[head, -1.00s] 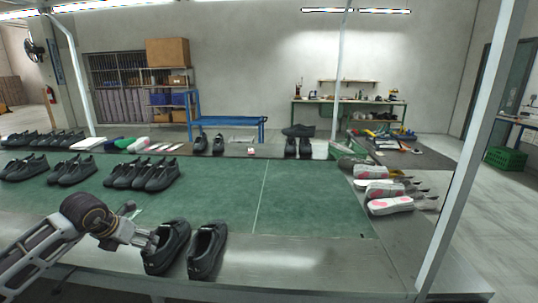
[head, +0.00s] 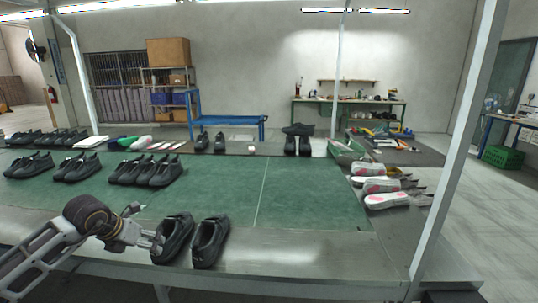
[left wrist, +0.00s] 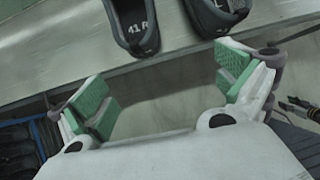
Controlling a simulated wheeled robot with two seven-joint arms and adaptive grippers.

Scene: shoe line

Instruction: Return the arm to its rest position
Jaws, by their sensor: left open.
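My left gripper (head: 152,240) is at the front edge of the table, just left of a pair of dark shoes. In the left wrist view my left gripper (left wrist: 165,90) is open, its green-padded fingers wide apart with nothing between them. The left shoe of the pair (head: 176,238) and the right shoe (head: 210,243) stand upright side by side on the metal front strip. In the left wrist view the shoe marked "41 R" (left wrist: 132,28) and its neighbour (left wrist: 212,14) lie beyond the fingers, apart from them. My right gripper does not show.
The table has a green mat (head: 310,195) with wide bare room. More dark shoes (head: 145,170) stand in rows at left and back. Pale shoe forms (head: 387,200) lie at the right. A metal post (head: 455,150) rises at the right front.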

